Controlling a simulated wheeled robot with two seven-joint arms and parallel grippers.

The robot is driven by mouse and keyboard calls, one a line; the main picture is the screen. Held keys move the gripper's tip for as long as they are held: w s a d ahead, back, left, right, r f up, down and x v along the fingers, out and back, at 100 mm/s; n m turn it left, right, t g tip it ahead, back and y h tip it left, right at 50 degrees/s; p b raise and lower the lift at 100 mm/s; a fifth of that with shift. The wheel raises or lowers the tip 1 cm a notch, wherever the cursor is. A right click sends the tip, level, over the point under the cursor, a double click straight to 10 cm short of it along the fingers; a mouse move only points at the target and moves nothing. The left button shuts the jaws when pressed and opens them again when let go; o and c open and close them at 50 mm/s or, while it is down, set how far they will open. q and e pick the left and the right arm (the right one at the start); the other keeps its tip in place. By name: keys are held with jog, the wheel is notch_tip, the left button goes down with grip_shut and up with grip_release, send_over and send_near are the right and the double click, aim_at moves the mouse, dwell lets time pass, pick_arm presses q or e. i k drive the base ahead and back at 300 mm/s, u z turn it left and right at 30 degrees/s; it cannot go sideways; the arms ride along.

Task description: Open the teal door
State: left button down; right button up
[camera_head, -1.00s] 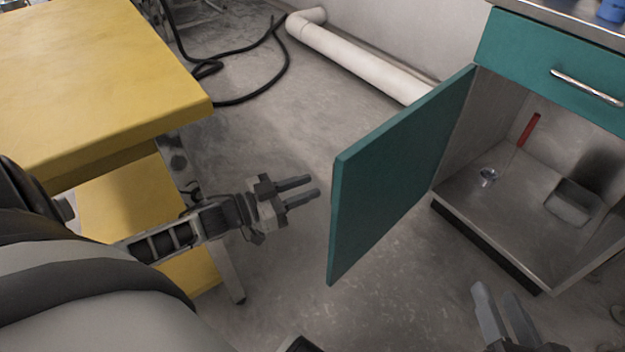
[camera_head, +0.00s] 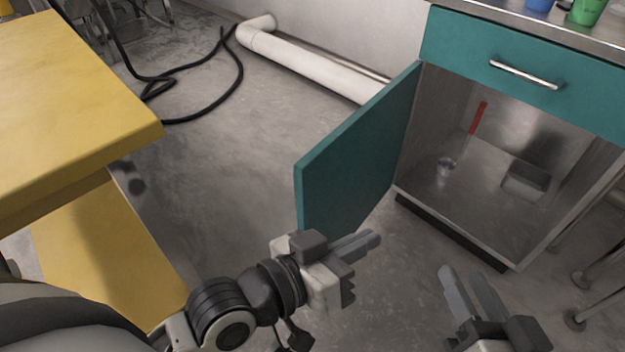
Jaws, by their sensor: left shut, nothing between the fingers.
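The teal door (camera_head: 350,155) of the low cabinet stands swung wide open, hinged on the cabinet's left side. Its outer face is turned toward the left. My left gripper (camera_head: 372,241) is shut and empty. In the picture it is at the door's lower edge and hides part of it; I cannot tell whether they touch. My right gripper (camera_head: 466,274) is open and empty, low in front of the cabinet and apart from the door.
Inside the open cabinet are a red-handled tool (camera_head: 478,118), a small metal cup (camera_head: 446,167) and a grey box (camera_head: 526,180). A teal drawer (camera_head: 510,70) above is closed. A yellow table (camera_head: 70,100) stands at the left. The floor between table and door is clear.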

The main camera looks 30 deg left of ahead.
aim_at(340, 181)
jog(key=k, duration=1.15)
jog(key=z, duration=0.8)
jog(key=i, duration=1.15)
jog(key=u, duration=0.9)
